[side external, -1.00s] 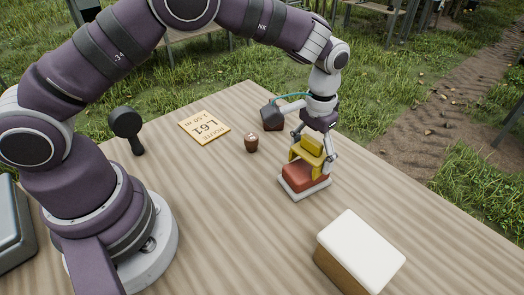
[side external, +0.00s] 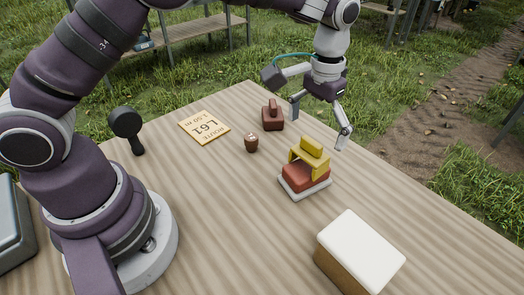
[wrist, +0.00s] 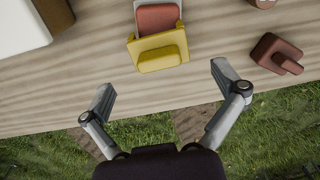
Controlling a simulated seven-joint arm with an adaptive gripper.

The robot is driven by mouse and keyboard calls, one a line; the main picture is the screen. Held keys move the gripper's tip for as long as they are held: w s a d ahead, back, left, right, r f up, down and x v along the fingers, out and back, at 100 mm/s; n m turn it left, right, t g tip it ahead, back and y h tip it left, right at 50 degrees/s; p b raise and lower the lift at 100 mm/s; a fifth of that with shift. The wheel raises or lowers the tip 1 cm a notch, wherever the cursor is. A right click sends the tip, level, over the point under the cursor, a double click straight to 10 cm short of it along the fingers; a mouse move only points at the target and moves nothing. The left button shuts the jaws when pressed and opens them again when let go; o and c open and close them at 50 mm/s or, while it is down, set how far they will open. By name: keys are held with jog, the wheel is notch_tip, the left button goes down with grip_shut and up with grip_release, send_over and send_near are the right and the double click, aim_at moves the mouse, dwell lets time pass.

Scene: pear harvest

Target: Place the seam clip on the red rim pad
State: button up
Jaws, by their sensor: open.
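The yellow seam clip (side external: 312,146) sits on the red rim pad (side external: 305,178), which rests on a pale grey base on the table. In the wrist view the clip (wrist: 159,55) covers one end of the red pad (wrist: 158,18), and the rest of the pad shows beyond it. My gripper (side external: 318,133) is raised above and behind the clip, apart from it. Its fingers are spread wide with nothing between them; in the wrist view the gripper (wrist: 163,85) also shows open and empty.
A dark red block with a handle (side external: 272,116) and a small brown cup-like item (side external: 251,142) stand left of the pad. A white-topped box (side external: 358,252) stands in front. A route card (side external: 204,128) and a black paddle-shaped item (side external: 127,127) lie further left. The table's far edge is near my gripper.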

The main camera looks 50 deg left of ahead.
aim_at(314, 139)
notch_tip(314, 139, up, 6)
jog(key=shift+r, duration=0.15)
jog(key=s+a+r+t, duration=0.3)
jog(key=s+a+r, duration=0.3)
jog(key=r, duration=0.1)
jog(key=s+a+f+t, duration=0.2)
jog(key=s+a+f, duration=0.1)
jog(key=s, duration=0.7)
jog(key=shift+a+f+t, duration=0.15)
jog(key=shift+a+t, duration=0.15)
jog(key=shift+a, duration=0.2)
